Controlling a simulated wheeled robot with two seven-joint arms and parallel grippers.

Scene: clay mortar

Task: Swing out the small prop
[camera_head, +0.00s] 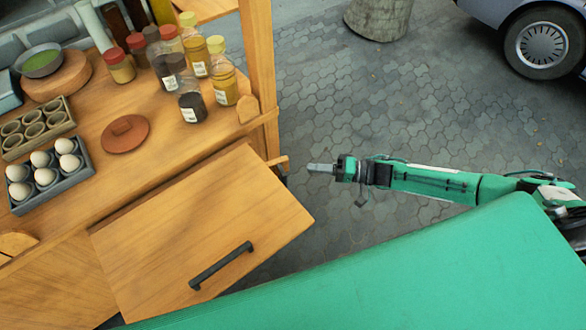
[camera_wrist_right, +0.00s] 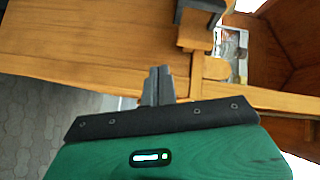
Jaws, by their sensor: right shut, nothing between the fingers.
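A short wooden bar (camera_head: 279,161), which looks like the small prop, sticks out to the right from the cart's corner, beside the post foot. My right gripper (camera_head: 312,167) is shut and empty, just right of the bar's end. In the head view a small gap seems to lie between them. In the right wrist view the closed grey fingers (camera_wrist_right: 157,84) point toward a wooden panel. A narrow wooden strip (camera_wrist_right: 197,72) lies right of the fingers there; I cannot tell whether it is the same bar. My left gripper is not in view.
A wooden flap (camera_head: 170,235) with a black handle (camera_head: 222,265) juts from the cart's front. Bottles (camera_head: 222,85), an egg tray (camera_head: 88,155) and a brown lid (camera_head: 124,134) stand on the counter (camera_head: 160,165). Open paving (camera_head: 400,110) lies right of the cart.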

